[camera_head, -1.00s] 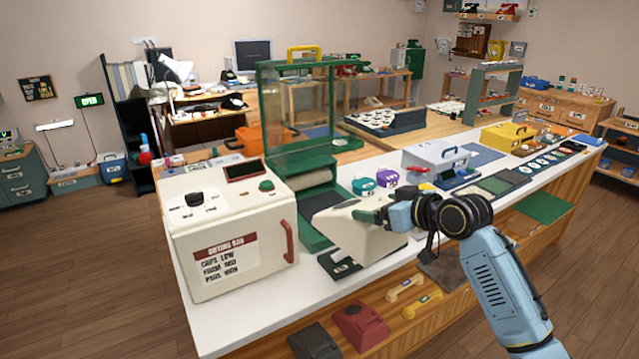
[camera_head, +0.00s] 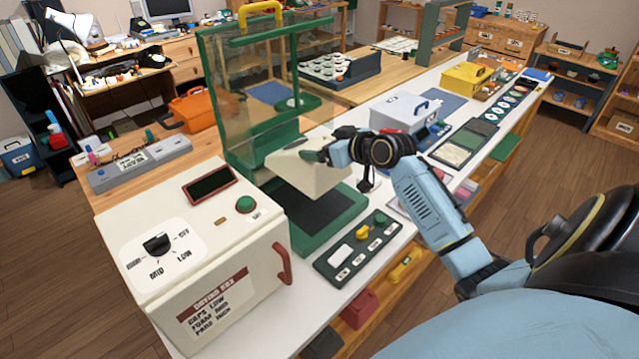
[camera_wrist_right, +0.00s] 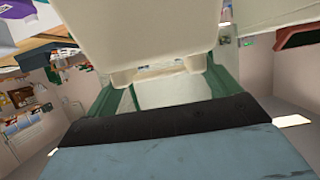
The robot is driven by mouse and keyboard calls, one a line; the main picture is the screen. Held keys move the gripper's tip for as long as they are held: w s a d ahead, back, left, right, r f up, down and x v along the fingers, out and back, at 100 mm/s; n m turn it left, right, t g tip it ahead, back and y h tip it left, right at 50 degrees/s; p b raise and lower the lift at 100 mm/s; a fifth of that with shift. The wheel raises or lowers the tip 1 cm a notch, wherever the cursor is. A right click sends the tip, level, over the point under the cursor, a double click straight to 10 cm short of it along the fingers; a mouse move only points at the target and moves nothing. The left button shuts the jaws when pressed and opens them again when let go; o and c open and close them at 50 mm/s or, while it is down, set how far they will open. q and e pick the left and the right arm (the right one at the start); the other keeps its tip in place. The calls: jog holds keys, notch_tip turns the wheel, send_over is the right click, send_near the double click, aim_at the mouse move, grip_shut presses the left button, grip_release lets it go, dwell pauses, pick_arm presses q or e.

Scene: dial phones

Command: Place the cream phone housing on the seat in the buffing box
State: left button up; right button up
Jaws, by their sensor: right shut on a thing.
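The cream phone housing (camera_head: 305,172) is held by my right gripper (camera_head: 322,152), whose jaws are shut on its upper right edge. The housing hangs tilted above the buffing box (camera_head: 327,232), a green base with a dark bed (camera_head: 308,217). The box's clear green-framed lid (camera_head: 262,88) stands raised, with a yellow handle. The housing hides the back of the bed, so I cannot make out the seat. In the right wrist view the housing (camera_wrist_right: 150,32) fills the top, close to the gripper. My left gripper is not in view.
The cream drying box (camera_head: 215,255) with a red handle stands left of the buffing box. My right arm reaches over the counter.

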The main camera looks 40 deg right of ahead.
notch_tip(320, 180, down, 7)
jog(key=shift+w+b, duration=0.15)
jog(key=shift+b, duration=0.2)
jog(key=shift+f+b, duration=0.35)
jog(key=shift+f, duration=1.9)
jog(key=o, duration=1.1)
jog(key=shift+f, duration=0.1)
jog(key=shift+o, duration=1)
jog(key=shift+r, duration=0.25)
jog(key=a+v, duration=0.1)
jog(key=v, duration=1.1)
jog(key=shift+d, duration=0.45)
